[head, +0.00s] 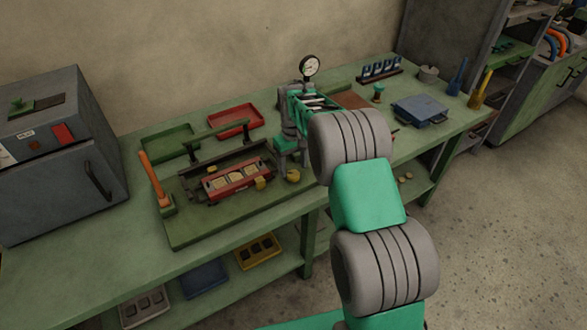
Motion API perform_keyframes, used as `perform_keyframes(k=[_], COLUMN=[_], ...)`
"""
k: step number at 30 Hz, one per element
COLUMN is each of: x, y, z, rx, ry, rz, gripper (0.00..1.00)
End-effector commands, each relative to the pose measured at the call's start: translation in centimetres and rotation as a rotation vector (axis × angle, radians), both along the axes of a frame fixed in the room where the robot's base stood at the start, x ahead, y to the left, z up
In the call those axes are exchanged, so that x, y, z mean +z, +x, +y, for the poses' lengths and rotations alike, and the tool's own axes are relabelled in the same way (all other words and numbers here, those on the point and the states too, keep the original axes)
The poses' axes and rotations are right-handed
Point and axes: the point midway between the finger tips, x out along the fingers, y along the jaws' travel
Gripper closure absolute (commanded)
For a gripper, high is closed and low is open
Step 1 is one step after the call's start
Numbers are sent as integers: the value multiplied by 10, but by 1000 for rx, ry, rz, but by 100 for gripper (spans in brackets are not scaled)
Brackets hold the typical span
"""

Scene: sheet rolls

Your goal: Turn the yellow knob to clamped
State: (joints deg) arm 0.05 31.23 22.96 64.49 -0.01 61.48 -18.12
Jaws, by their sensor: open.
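A red fixture (236,181) with pale square pieces on top sits on a green base board (205,232) on the bench. A small yellow knob (260,183) is at the fixture's front right end. A second round yellow piece (293,175) sits on the board a little further right. I cannot tell which way either is turned, and no clamp marking is legible. My gripper (283,163) points down above the board's right side, behind and close to the second yellow piece. It is open; its fingers are small and partly hidden, and I cannot tell whether they touch anything.
An orange-handled lever (155,181) stands at the board's left. Green (170,142) and red (236,121) trays lie behind. A dial gauge (310,66) rises behind my arm. A blue box (420,110) sits right, a grey oven-like cabinet (60,150) left. The front-left bench strip is clear.

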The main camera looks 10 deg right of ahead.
Motion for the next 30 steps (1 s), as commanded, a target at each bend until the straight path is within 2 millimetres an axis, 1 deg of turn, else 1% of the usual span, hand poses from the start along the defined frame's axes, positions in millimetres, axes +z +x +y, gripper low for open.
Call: perform_keyframes(k=[3, 6, 14, 30], x=[-17, -25, -28, -28], y=[0, 0, 0, 0], z=[0, 0, 0, 0], rx=[-1, -1, -1, -1], ry=[0, 0, 0, 0], rz=[1, -1, -2, -3], gripper=[41, 41, 41, 86])
